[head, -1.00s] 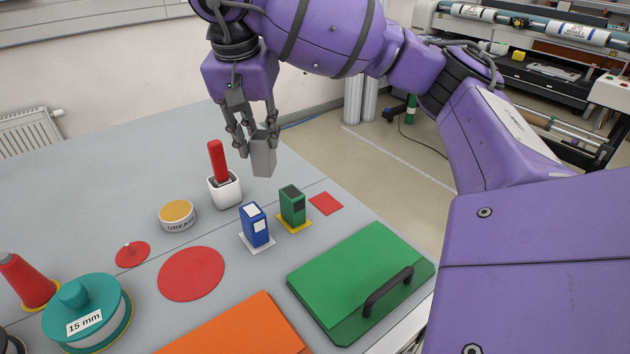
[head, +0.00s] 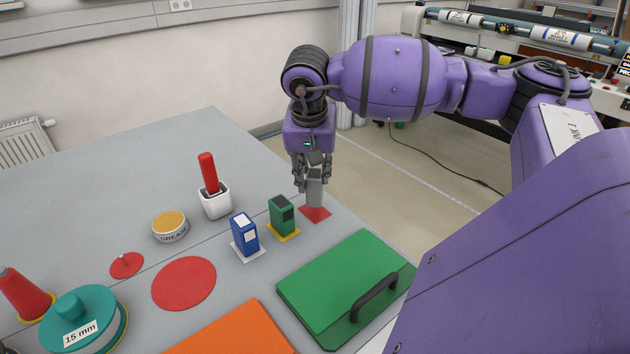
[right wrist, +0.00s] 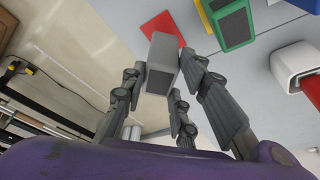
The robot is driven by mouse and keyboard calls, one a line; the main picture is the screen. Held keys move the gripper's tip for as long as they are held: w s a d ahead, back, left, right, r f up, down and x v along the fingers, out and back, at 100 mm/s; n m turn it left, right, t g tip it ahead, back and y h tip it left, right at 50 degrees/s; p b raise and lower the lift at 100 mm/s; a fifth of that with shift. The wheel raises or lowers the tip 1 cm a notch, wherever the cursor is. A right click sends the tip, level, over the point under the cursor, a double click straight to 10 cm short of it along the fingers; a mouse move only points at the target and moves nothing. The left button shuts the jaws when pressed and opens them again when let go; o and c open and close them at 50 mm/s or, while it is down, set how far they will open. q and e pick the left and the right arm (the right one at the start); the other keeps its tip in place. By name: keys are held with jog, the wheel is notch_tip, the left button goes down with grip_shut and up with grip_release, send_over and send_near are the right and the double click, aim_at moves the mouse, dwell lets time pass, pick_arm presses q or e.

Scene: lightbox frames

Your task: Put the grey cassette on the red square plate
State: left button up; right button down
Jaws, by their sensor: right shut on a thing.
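The grey cassette (head: 314,194) is upright in my right gripper (head: 313,180), whose fingers are shut on it. In the head view its lower end overlaps the red square plate (head: 316,215), which shows around and in front of it. I cannot tell whether the cassette touches the plate. In the right wrist view the cassette (right wrist: 164,52) sits between the fingers, and part of the red plate (right wrist: 158,26) shows beyond it. My left gripper is not in view.
A green cassette (head: 281,214) on a yellow plate stands just left of the red plate, with a blue cassette (head: 243,236) on a white plate beyond it. A green lid with a black handle (head: 373,297) lies in front. The table edge is close on the right.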

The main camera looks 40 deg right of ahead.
notch_tip(320, 180, down, 3)
jog(key=shift+r, duration=0.2)
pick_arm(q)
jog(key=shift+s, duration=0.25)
pick_arm(e)
jog(key=shift+f, duration=0.2)
jog(key=shift+f, duration=0.1)
jog(key=c, duration=1.5)
grip_release()
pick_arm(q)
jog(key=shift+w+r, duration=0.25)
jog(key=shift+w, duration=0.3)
pick_arm(e)
jog(key=shift+o, duration=0.6)
